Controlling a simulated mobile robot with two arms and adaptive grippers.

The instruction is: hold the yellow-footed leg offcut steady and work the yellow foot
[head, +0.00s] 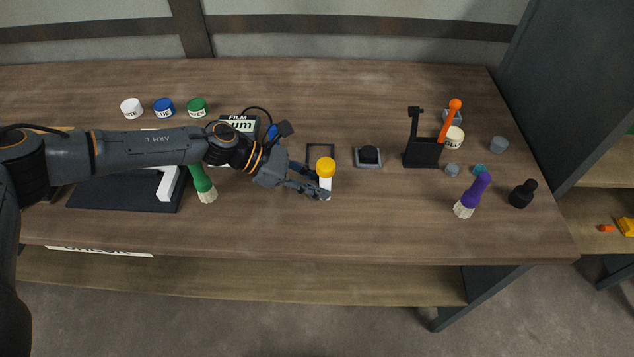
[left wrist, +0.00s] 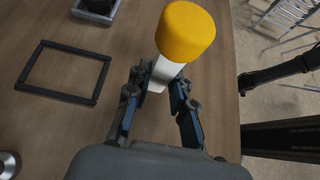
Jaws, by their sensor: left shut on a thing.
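The leg offcut (head: 326,184) is a short white piece standing roughly upright with a yellow foot (head: 325,167) on its top end. My left gripper (head: 322,190) is shut on the white offcut below the foot, above the workbench. In the left wrist view the yellow foot (left wrist: 186,31) is large and near, and the white offcut (left wrist: 165,72) sits between the two fingers (left wrist: 160,88). Whether the offcut's lower end touches the bench cannot be told. My right gripper does not show in the head view.
A dark square frame (head: 321,152) lies flat just behind the offcut. The bench front is clear between the brushes.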

